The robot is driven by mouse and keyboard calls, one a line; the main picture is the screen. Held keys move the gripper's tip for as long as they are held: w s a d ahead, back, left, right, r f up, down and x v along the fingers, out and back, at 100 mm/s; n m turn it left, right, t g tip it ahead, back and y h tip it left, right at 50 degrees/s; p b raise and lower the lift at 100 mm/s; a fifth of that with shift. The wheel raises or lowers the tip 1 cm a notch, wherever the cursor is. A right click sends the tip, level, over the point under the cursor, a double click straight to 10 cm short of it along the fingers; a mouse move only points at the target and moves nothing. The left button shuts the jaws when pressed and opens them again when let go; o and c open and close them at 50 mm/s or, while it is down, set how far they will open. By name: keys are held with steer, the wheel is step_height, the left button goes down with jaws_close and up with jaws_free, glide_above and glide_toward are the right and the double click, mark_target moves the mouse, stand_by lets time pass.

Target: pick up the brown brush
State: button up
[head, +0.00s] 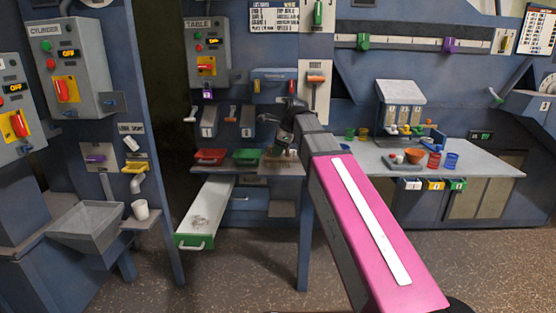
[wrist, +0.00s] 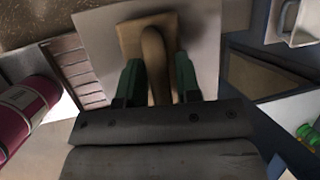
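The brown brush (wrist: 153,50) shows in the wrist view, with a rounded handle rising from a flat, squarish tan-brown base. It lies over a pale grey surface (wrist: 95,30). My gripper (wrist: 158,82) has its green fingers on either side of the handle. The fingers stand apart, with a narrow gap visible beside the handle, so the grip looks unclosed. In the head view my gripper (head: 281,148) is low over the shelf below the wall panels, and my arm and gripper hide the brush there.
A red tray (head: 210,157) and a green tray (head: 246,157) sit on the shelf left of my gripper. An open drawer (head: 205,222) with a green front juts out below. A grey counter (head: 480,165) with bowls and cups stands at the right.

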jaws_close()
steer(key=shift+r, duration=0.15)
steer(key=shift+r, duration=0.6)
steer(key=r, duration=0.1)
steer(key=a+r, duration=0.1)
steer(key=r, duration=0.1)
steer(key=shift+s+r, duration=0.1)
steer(key=shift+r, duration=0.1)
steer(key=s+a+r, duration=0.2)
steer(key=a+r, duration=0.4)
steer(key=a, duration=0.4)
steer(key=shift+s+a, duration=0.15)
steer(key=shift+a, duration=0.05)
steer(key=shift+r, duration=0.1)
